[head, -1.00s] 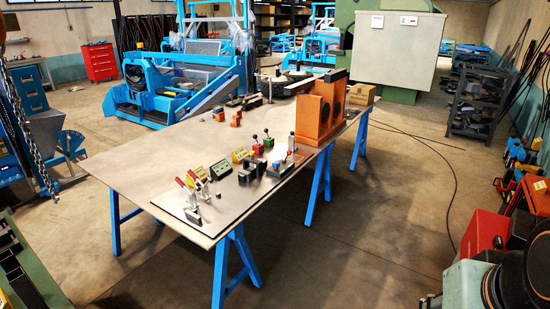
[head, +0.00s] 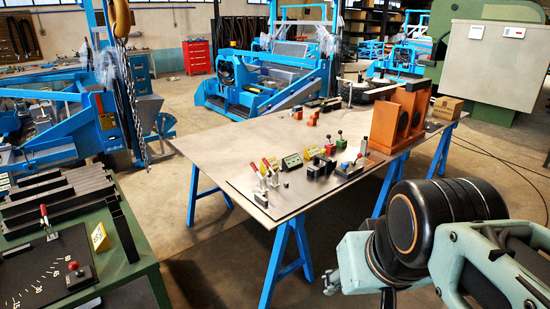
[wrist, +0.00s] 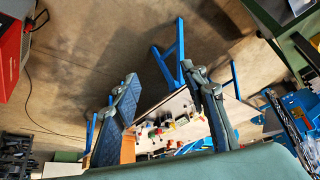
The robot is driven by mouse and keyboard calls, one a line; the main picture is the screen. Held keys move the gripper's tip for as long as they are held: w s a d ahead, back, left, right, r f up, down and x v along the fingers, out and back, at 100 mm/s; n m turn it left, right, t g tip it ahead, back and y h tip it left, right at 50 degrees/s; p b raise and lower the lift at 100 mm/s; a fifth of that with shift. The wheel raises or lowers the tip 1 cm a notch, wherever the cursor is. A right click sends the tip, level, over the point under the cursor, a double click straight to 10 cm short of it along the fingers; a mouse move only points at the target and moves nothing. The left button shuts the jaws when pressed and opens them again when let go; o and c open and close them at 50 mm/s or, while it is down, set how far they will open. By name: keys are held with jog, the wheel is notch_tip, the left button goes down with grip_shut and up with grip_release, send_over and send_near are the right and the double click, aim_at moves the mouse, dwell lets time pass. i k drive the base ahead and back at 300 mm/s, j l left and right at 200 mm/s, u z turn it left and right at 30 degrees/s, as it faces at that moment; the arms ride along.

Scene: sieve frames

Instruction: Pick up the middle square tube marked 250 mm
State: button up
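Several long dark square tubes (head: 62,200) lie side by side on a green bench (head: 146,262) at the left of the head view. Their length marks are too small to read, so I cannot tell which is marked 250 mm. My gripper (wrist: 160,92) is open and empty in the wrist view, with its two fingers well apart. It points across the floor toward the large table, away from the tubes. In the head view my arm is at the lower right, well right of the green bench.
A dark angle plate (head: 45,268) with a red-handled clamp and a yellow sign (head: 99,237) are on the green bench. A large table (head: 225,150) on blue trestles holds clamps, small blocks and orange blocks. A chain hangs behind the bench. Floor shows between bench and table.

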aim_at(30, 191)
jog(key=u, duration=0.15)
jog(key=i+j+u, duration=0.35)
jog(key=j, duration=0.6)
jog(key=i+j+u, duration=0.4)
jog(key=i+j, duration=0.25)
jog(key=j, duration=0.2)
jog(key=i+j+u, duration=0.35)
jog(key=i+j, duration=0.3)
jog(key=j+u, duration=0.3)
jog(key=u, duration=0.35)
jog(key=i+j+u, duration=0.2)
jog(key=j, duration=0.2)
jog(key=i+j+u, duration=0.1)
jog(key=j+u, duration=0.15)
jog(key=j, duration=0.15)
